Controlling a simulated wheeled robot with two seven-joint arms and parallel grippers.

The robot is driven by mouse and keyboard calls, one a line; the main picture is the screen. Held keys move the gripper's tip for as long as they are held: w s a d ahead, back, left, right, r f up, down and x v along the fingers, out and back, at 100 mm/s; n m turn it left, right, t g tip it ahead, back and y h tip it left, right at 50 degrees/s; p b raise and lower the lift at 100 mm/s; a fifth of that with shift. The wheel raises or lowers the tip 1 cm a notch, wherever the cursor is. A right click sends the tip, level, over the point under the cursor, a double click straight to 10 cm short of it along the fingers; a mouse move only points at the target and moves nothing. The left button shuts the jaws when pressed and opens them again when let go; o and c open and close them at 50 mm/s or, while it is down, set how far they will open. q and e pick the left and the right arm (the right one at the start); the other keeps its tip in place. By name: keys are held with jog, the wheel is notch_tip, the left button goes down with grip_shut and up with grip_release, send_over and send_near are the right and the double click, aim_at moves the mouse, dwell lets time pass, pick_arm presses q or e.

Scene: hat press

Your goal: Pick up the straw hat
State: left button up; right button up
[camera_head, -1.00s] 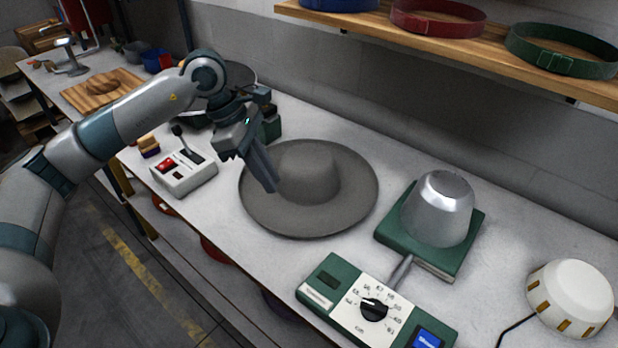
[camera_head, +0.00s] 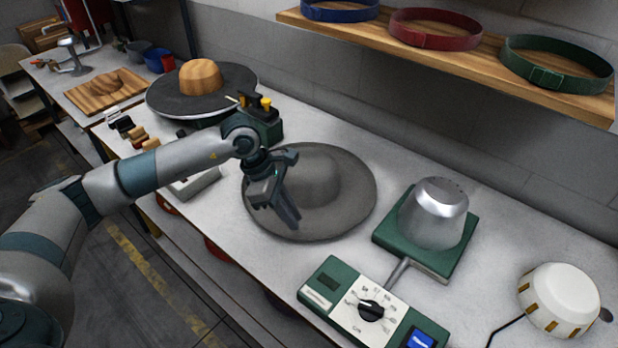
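A wide-brimmed hat (camera_head: 345,190) lies brim-down on the white bench; it looks grey rather than straw-coloured. My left gripper (camera_head: 291,222) hangs over the hat's left brim, fingers pointing down and covering part of the brim beside the crown. Whether the fingertips touch the brim, and how far apart they are, I cannot tell. My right gripper is not in view.
A metal hat block (camera_head: 437,212) on a green base stands right of the hat. A dial control box (camera_head: 368,305) is in front, and a white round device (camera_head: 560,298) at far right. A wooden block on a dark disc (camera_head: 165,98) stands behind left. A shelf (camera_head: 450,62) with belts hangs above.

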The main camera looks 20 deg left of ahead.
aim_at(303, 236)
pick_arm(q)
jog(key=shift+x, duration=0.8)
jog(key=shift+p+x, duration=0.8)
jog(key=shift+p, duration=0.35)
jog(key=shift+p+x, duration=0.6)
jog(key=shift+x, duration=0.45)
jog(key=shift+d+f, duration=0.1)
jog(key=shift+f, duration=0.65)
jog(key=shift+c, duration=0.3)
grip_shut()
